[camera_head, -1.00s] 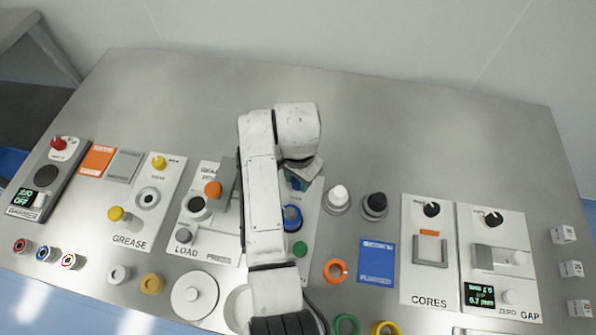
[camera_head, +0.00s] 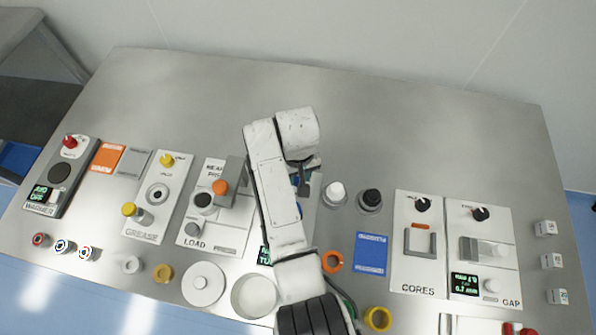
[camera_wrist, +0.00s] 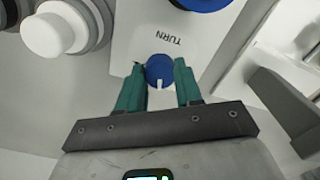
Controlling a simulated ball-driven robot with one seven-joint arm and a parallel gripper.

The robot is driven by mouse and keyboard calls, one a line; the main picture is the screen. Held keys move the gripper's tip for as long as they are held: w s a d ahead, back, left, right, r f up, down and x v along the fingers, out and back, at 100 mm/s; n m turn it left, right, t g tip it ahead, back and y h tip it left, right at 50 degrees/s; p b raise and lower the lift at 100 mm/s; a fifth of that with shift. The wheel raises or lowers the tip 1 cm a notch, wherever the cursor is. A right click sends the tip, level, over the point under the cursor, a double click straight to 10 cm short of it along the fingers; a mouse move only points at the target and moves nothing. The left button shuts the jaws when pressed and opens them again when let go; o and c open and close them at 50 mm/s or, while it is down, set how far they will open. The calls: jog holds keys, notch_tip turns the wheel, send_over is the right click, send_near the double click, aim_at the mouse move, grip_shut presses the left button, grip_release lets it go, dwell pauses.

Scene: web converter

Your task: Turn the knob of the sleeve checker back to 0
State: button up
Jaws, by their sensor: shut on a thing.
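The sleeve checker is a pale panel (camera_wrist: 190,50) marked TURN, and its small round blue knob (camera_wrist: 160,66) carries a white pointer line that points towards my palm in the wrist view. My gripper (camera_wrist: 159,70) has its teal fingers on either side of the knob and is shut on it. No scale or 0 mark can be made out around the knob. In the head view my arm covers most of the checker; a strip of its panel (camera_head: 312,210) and part of a dark display with green text (camera_head: 265,256) show.
A larger blue round part (camera_wrist: 205,3) sits beyond the knob. A white-topped cylinder (camera_head: 335,192) and a black-topped one (camera_head: 370,199) stand right of my arm. The CORES panel (camera_head: 417,270) and GAP panel (camera_head: 482,220) lie further right. The bench's back is clear.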

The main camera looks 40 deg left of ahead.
jog(key=n, duration=0.4)
jog(key=shift+r+n+p, duration=0.1)
jog(key=shift+n+p, duration=0.2)
jog(key=shift+p, duration=0.05)
jog(key=shift+n, duration=2.3)
jog(key=shift+a, duration=0.1)
jog(key=o, duration=1)
jog(key=shift+o, duration=0.2)
notch_tip(320, 180, up, 11)
